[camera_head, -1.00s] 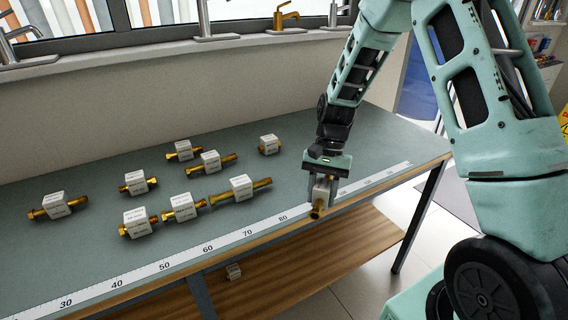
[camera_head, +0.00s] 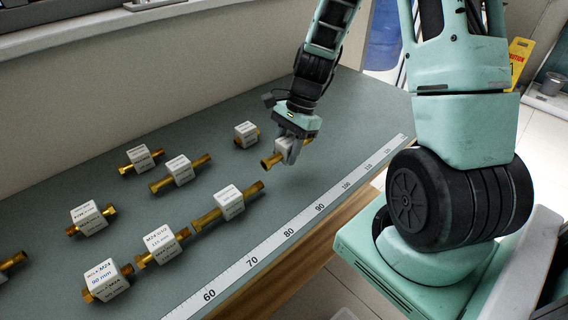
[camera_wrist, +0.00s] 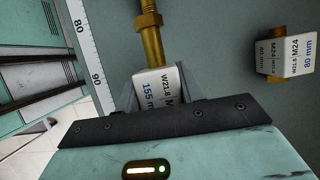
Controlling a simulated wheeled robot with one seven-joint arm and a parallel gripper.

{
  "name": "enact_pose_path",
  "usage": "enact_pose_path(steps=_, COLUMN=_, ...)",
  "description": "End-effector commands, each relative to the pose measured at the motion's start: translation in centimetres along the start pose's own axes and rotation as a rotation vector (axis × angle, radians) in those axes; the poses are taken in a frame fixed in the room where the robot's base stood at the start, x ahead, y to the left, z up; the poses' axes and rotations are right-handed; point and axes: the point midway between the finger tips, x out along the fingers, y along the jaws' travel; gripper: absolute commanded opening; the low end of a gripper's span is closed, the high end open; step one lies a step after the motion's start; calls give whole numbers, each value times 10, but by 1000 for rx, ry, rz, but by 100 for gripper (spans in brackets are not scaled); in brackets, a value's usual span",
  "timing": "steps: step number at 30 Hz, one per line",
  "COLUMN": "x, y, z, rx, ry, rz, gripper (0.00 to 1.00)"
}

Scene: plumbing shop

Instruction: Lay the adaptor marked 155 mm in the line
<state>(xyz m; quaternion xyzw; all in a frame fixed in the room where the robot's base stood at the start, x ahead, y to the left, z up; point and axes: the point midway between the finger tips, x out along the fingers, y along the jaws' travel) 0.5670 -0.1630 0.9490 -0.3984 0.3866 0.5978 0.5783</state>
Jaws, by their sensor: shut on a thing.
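My gripper (camera_head: 290,148) is shut on the white block of a brass adaptor (camera_head: 268,162), low over the table. In the wrist view the block (camera_wrist: 155,88) reads 155 mm and W21.8, with a long brass end (camera_wrist: 150,35) pointing away from the jaws. In the head view the brass end points left, toward a row of adaptors along the ruler: a 90 mm one (camera_head: 106,279), a middle one (camera_head: 160,242) and a long one (camera_head: 229,200). The held adaptor is apart from the long one. I cannot tell whether it touches the table.
An adaptor marked 80 mm (camera_wrist: 290,68) stands behind the gripper; it also shows in the head view (camera_head: 246,132). Other adaptors (camera_head: 180,169) (camera_head: 139,157) (camera_head: 90,217) lie further back. A white ruler (camera_head: 250,258) runs along the front edge. The table's right end is clear.

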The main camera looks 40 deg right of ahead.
Motion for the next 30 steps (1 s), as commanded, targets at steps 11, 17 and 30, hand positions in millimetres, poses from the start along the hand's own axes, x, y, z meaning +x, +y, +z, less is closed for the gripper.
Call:
enact_pose_path(steps=11, x=41, y=0, z=-17, rx=0, ry=-1, rz=2, gripper=11)
enact_pose_path(steps=17, x=49, y=0, z=-20, rx=-2, ry=2, rz=-1, gripper=11)
enact_pose_path(steps=30, x=51, y=0, z=-21, rx=-3, ry=1, rz=0, gripper=60)
